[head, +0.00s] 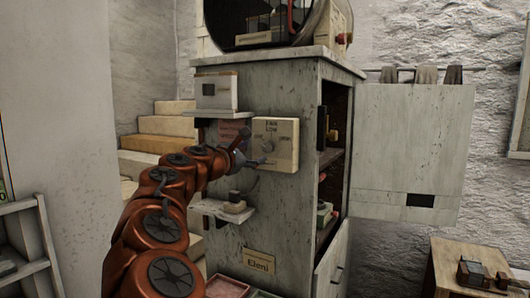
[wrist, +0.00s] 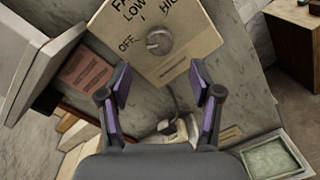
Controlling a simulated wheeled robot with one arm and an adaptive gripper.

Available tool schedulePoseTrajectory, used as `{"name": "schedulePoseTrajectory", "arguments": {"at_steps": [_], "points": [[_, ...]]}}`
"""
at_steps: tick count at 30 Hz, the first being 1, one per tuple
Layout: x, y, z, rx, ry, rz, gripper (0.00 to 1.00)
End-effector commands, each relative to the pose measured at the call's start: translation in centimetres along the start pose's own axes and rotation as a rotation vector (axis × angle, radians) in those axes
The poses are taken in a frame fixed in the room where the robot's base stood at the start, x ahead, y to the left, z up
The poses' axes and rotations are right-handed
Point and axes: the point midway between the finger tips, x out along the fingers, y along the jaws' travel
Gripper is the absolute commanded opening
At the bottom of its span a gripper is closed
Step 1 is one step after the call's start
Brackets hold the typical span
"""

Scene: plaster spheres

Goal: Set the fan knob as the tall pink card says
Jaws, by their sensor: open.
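The fan knob (wrist: 159,41) is a round grey dial on a cream panel (wrist: 190,58) marked FAN, OFF, LOW and HIGH. The knob's pointer setting is too small to tell for sure. In the head view the panel (head: 287,153) is fixed to the grey cabinet's front. A pink card (head: 230,131) is left of the panel, partly hidden by a shelf and my arm. It also shows in the wrist view (wrist: 86,74), its writing unreadable. My gripper (wrist: 161,84) is open and empty, its fingers pointing toward the panel just short of the knob. In the head view my gripper (head: 254,160) overlaps the panel's left edge.
A small shelf with a white box (head: 216,91) juts out above the pink card. A lower shelf (head: 222,209) holds a dark-topped object. The cabinet (head: 280,217) stands open on its right side. A name plate reading Eleni (head: 259,262) is low on its front.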

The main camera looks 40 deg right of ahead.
Motion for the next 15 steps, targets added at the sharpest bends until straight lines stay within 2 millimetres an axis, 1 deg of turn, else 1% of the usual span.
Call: {"name": "schedulePoseTrajectory", "arguments": {"at_steps": [5, 15], "points": [[1.6, 0.1, 0.1, -0.002, 0.0, 0.0, 0.64], [5.9, 0.1, 0.2, 0.001, 0.001, 0.001, 0.64]]}}
